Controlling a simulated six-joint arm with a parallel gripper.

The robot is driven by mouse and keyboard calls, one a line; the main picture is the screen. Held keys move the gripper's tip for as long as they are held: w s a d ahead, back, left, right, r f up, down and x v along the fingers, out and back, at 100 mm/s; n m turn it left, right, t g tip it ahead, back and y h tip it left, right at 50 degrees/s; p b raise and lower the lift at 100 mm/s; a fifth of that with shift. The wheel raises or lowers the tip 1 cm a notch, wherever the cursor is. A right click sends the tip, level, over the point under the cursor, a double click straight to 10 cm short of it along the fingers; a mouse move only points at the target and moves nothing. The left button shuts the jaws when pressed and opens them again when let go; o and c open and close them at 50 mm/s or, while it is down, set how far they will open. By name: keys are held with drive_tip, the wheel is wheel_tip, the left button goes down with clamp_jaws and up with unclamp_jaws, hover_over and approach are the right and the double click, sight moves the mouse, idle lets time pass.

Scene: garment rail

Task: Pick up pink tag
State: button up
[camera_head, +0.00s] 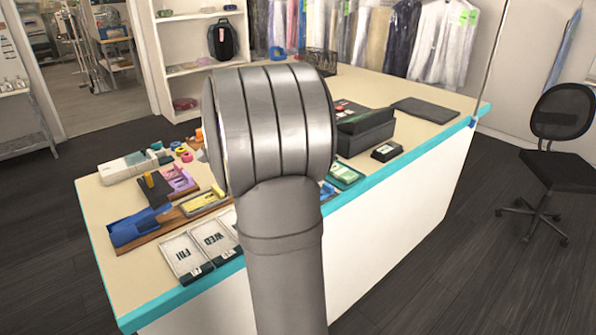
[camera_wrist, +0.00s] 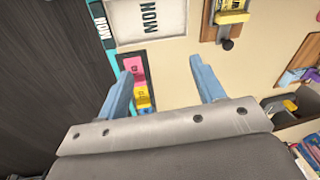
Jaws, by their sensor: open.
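In the wrist view, a pink tag (camera_wrist: 135,69) lies in a small dark holder (camera_wrist: 151,107) on the beige counter, with a yellow tag (camera_wrist: 142,97) beside it. My gripper (camera_wrist: 160,70) has two blue fingers spread apart with nothing between them. The left finger overlaps the holder's left side and partly hides it, close to the pink tag; I cannot tell the height gap. In the head view my arm hides the gripper, and I cannot make out this tag there.
A white tray marked MON (camera_wrist: 148,22) lies just beyond the holder. A wooden block with a yellow piece (camera_wrist: 232,17) is at the upper right. The counter's teal edge (camera_head: 150,311) borders the dark floor. A black box (camera_head: 365,132) stands on the counter right of my arm.

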drive_tip(key=shift+d, duration=0.1)
drive_tip(key=d+r+m+t+h, duration=0.1)
drive_tip(key=d+r+m+h, duration=0.1)
drive_tip(key=d+h, duration=0.3)
drive_tip(key=shift+y, duration=0.5)
drive_tip(key=x, duration=1.6)
drive_tip(key=shift+w+d+f, duration=0.1)
drive_tip(key=shift+w+d, duration=0.2)
drive_tip(key=shift+d, duration=0.1)
drive_tip(key=c, duration=1.1)
